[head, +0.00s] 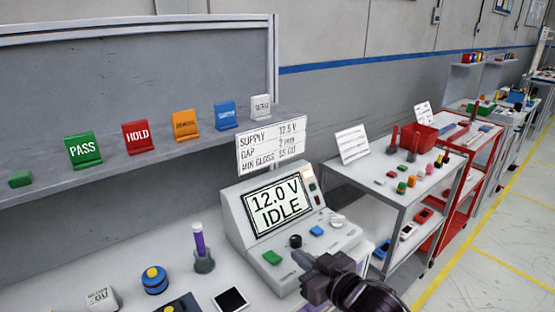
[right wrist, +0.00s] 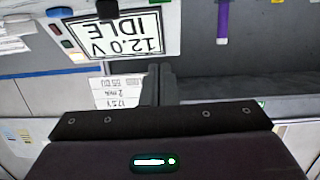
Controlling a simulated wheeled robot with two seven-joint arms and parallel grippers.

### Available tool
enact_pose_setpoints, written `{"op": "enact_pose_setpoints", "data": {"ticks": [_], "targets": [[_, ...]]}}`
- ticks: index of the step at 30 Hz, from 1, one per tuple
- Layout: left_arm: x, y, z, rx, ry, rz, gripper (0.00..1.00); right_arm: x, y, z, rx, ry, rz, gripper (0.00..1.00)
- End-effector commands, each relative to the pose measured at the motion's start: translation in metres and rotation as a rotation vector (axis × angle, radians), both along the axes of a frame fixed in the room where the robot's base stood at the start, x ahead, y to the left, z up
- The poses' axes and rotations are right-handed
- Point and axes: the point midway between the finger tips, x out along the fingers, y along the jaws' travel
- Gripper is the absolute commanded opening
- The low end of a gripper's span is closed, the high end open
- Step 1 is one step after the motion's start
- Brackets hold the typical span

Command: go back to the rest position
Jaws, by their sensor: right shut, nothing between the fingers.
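My right gripper (head: 307,270) is in front of the light grey power supply console (head: 235,215), low in the head view. Its fingers are shut with nothing between them. The console's display (head: 277,206) reads 12.0 V IDLE. The display also shows upside down in the right wrist view (right wrist: 125,35), beyond my shut fingers (right wrist: 160,85). A green button (head: 272,257), a black knob (head: 295,241) and a blue button (head: 316,231) are on the console's front. I cannot tell whether the gripper touches the console. My left gripper is not in view.
A shelf (head: 120,168) at the back holds coloured tags, such as PASS (head: 83,149) and HOLD (head: 138,136). A purple tube (head: 199,240) stands in a holder left of the console. A cart with small parts (head: 375,172) stands to the right. Floor at the far right is clear.

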Motion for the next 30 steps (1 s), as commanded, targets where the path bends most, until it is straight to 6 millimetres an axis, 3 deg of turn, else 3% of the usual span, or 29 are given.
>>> {"op": "enact_pose_setpoints", "data": {"ticks": [4, 9, 15, 24, 30], "targets": [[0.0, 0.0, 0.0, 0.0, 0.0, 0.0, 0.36, -0.027, -0.029, -0.041, -0.113, 0.163, -0.147, 0.0], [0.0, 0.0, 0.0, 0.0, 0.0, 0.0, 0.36, -0.084, -0.072, -0.088, -0.257, 0.434, -0.304, 0.0], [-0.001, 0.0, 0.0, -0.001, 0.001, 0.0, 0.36, -0.144, -0.1, -0.116, -0.349, 0.679, -0.375, 0.0], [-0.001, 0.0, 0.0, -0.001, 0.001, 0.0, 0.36, -0.228, -0.121, -0.133, -0.418, 0.99, -0.4, 0.0], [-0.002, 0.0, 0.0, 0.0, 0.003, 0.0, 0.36, -0.217, -0.12, -0.182, -0.428, 1.015, -0.395, 0.0]]}}
